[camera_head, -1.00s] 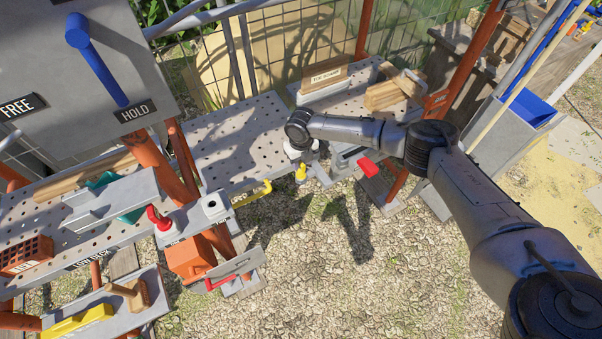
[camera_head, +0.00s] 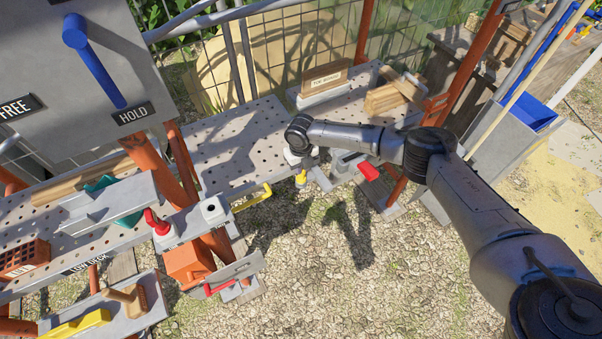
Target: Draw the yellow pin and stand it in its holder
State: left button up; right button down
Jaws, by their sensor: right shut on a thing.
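My right gripper (camera_head: 300,163) is at the front edge of the perforated deck, seen from above and partly hidden by its own wrist. It is shut on a small yellow piece, which looks like the yellow pin (camera_head: 301,178), showing just below it. Whether the pin is still seated in something there is hidden. My left gripper is out of view.
A yellow handle (camera_head: 253,198) juts from the deck (camera_head: 240,145) edge between the holder and my gripper. An orange upright post and a grey panel with a blue lever (camera_head: 94,60) rise at left. Open gravel lies in front.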

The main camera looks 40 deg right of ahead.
dwell(0.3)
jog(key=shift+r+p, duration=0.5)
jog(key=shift+r, duration=0.05)
jog(key=shift+r, duration=0.15)
dwell(0.4)
jog(key=shift+r+p, duration=0.9)
jog(key=shift+p, duration=0.1)
jog(key=shift+r+p, duration=0.85)
jog(key=shift+r, duration=0.15)
jog(key=shift+f+b, duration=0.3)
jog(key=shift+f, duration=0.15)
jog(key=shift+f+b, duration=0.5)
jog(key=shift+f, duration=0.2)
jog(key=shift+f+b, duration=0.45)
jog(key=shift+f, duration=0.2)
